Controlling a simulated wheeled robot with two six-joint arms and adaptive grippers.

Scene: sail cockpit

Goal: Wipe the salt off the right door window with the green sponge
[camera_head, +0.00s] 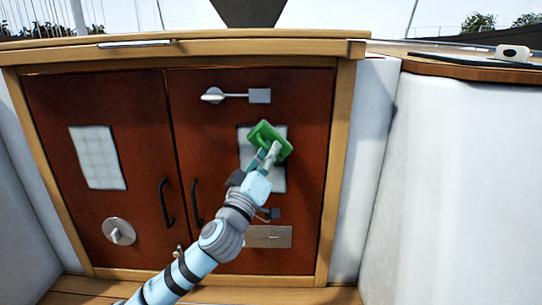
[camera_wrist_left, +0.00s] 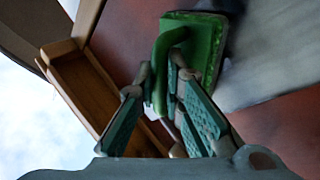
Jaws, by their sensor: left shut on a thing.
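The green sponge (camera_head: 272,141) is in front of the upper part of the right door window (camera_head: 264,180); I cannot tell whether it touches the pane. The window is a pale grey-white panel in the right red-brown door (camera_head: 306,150). My left gripper (camera_head: 268,158) is shut on the sponge's handle. In the left wrist view my left gripper (camera_wrist_left: 165,100) has its fingers on either side of the handle of the sponge (camera_wrist_left: 204,45), with the pale window (camera_wrist_left: 265,55) beside it. The sponge and arm hide part of the pane. My right gripper is not in view.
The left door has a pale window (camera_head: 98,158) and a round latch (camera_head: 119,231). Two dark handles (camera_head: 196,203) flank the door seam. A latch (camera_head: 236,96) sits above the right window, a metal plate (camera_head: 267,237) below. A wooden ledge (camera_head: 200,50) runs above the doors.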

